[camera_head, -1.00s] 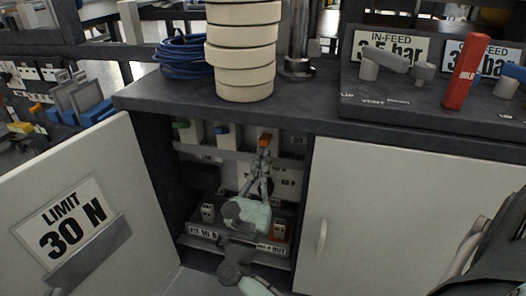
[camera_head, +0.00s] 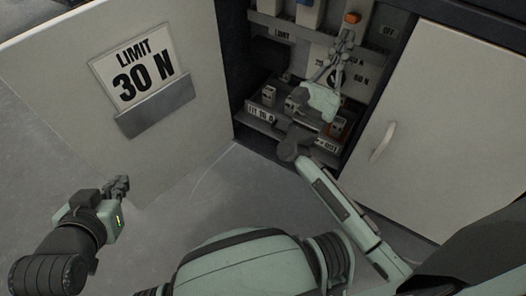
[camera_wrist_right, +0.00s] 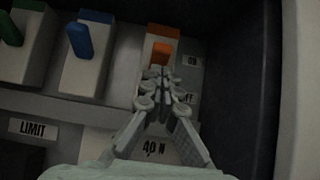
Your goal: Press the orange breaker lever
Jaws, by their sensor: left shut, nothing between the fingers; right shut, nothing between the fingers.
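The orange breaker lever (camera_head: 352,17) is at the top right inside the open cabinet. In the right wrist view the orange lever (camera_wrist_right: 161,52) sits on its pale block, just beyond my fingertips. My right gripper (camera_head: 348,38) is shut and empty, reaching up just below the lever. In the right wrist view the fingertips of my right gripper (camera_wrist_right: 159,76) lie close under the lever and overlap its lower end; I cannot tell whether they touch. My left gripper (camera_head: 122,183) is shut and empty, low at the left in front of the open door.
A blue lever (camera_wrist_right: 80,40) and a green lever (camera_wrist_right: 11,30) stand left of the orange one. The open left door (camera_head: 60,120) bears a 30 N sign. The closed right door (camera_head: 440,130) has a handle. A socket box (camera_head: 262,113) lies below.

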